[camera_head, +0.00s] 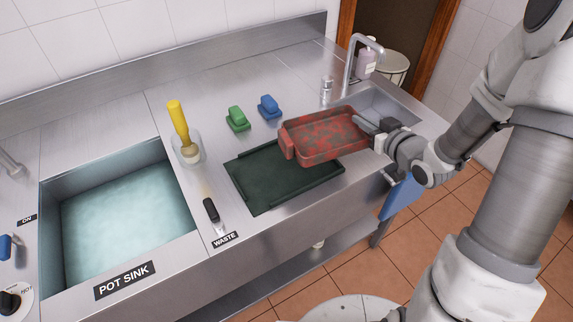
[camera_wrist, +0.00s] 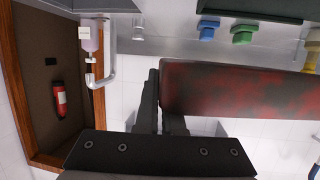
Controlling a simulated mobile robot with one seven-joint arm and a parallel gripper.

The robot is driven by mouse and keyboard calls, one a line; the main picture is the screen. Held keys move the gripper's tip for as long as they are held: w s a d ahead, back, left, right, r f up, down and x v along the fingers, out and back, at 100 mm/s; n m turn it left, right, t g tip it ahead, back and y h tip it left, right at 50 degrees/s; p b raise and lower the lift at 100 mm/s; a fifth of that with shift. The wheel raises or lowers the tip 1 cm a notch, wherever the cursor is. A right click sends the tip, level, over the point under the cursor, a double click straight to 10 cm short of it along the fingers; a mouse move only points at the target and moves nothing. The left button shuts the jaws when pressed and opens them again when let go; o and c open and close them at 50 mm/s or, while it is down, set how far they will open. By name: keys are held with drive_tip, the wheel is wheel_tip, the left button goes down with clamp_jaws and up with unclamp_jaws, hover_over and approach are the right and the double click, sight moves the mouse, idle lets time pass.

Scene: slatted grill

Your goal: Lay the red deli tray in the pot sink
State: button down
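The red deli tray (camera_head: 322,136), red with dark grey-green patches, is in the head view right of centre, above the counter and partly over the dark green tray. My gripper (camera_head: 371,127) is at its right end, with the fingers shut on its rim. In the wrist view the tray's long red side (camera_wrist: 240,90) stretches right from my gripper's fingers (camera_wrist: 162,105); the exact grip is partly hidden. The pot sink (camera_head: 108,170), a steel basin holding pale blue-green water, is at the left, with a POT SINK label on its front.
A dark green tray (camera_head: 285,178) lies on the counter below the red one. Between it and the pot sink are a yellow-handled brush in a holder (camera_head: 180,130) and a black-handled scraper (camera_head: 211,210). Green (camera_head: 237,119) and blue (camera_head: 269,107) blocks and a tall tap (camera_head: 350,65) stand behind.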

sight(321, 133)
drive_tip(key=shift+s+d+r+n+g+y, duration=0.25)
drive_tip(key=shift+s+d+n+y, duration=0.15)
drive_tip(key=shift+s, duration=0.2)
drive_tip(key=shift+s+d+r+n+g+y, duration=0.15)
drive_tip(key=shift+s+d+n+g+y, duration=0.1)
drive_tip(key=shift+s+n+y, duration=0.25)
drive_tip(key=shift+a+f, duration=0.15)
drive_tip(key=w+a+f, duration=0.1)
drive_tip(key=a+f, duration=0.1)
drive_tip(key=a, duration=0.1)
drive_tip(key=w+a+f, duration=0.1)
drive_tip(key=a+f, duration=0.1)
drive_tip(key=a, duration=0.2)
drive_tip(key=w+a+f, duration=0.2)
drive_tip(key=a, duration=0.1)
drive_tip(key=shift+a+f+b, duration=0.25)
drive_tip(key=shift+f+b, duration=0.15)
drive_tip(key=shift+f, duration=1.95)
drive_tip(key=shift+f+b, duration=0.25)
drive_tip(key=shift+b, duration=0.15)
drive_tip(key=c, duration=1)
unclamp_jaws()
drive_tip(key=shift+c, duration=0.2)
drive_tip(key=shift+r, duration=0.1)
